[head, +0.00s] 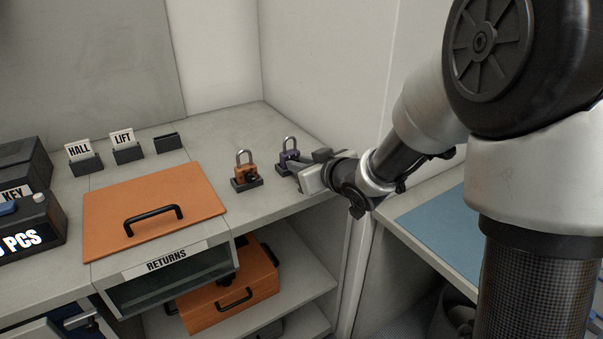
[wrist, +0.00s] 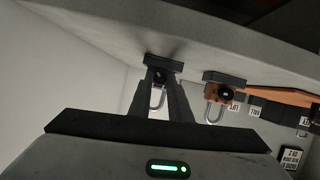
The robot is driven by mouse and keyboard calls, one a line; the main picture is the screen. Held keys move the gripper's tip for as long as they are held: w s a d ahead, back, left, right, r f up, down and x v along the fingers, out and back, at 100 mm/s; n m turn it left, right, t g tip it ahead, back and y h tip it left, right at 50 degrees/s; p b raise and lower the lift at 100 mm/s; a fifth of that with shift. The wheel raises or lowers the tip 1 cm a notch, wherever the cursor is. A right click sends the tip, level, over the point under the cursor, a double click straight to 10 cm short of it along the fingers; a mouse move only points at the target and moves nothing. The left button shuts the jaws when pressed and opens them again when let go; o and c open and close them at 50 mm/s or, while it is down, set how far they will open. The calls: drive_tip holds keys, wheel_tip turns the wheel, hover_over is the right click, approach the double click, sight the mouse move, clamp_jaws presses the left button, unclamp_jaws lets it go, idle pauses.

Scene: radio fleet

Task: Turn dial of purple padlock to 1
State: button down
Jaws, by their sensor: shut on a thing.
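The purple padlock (head: 287,154) stands upright in a dark base at the right end of the grey counter, its silver shackle up. My gripper (head: 295,163) reaches it from the right and is shut on its front. In the wrist view the padlock (wrist: 159,97) appears upside down between my two fingers (wrist: 166,84). Its black dial (wrist: 161,76) sits between the fingertips. The number on the dial is too small to read. An orange padlock (head: 246,171) stands in its own base just to the left; it also shows in the wrist view (wrist: 217,96).
An orange panel with a black handle (head: 190,190) lies left of the padlocks. HALL (head: 85,160) and LIFT (head: 127,147) card holders stand behind it. A RETURNS drawer (head: 170,275) and an orange case (head: 262,275) are below. The wall rises close behind the purple padlock.

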drive_tip(key=shift+n+h+b, duration=0.3)
drive_tip(key=shift+n+b, duration=0.1)
drive_tip(key=shift+b, duration=0.1)
drive_tip(key=c, duration=1.6)
unclamp_jaws()
drive_tip(key=shift+c, duration=0.2)
drive_tip(key=v, duration=1.7)
drive_tip(key=shift+s, duration=0.3)
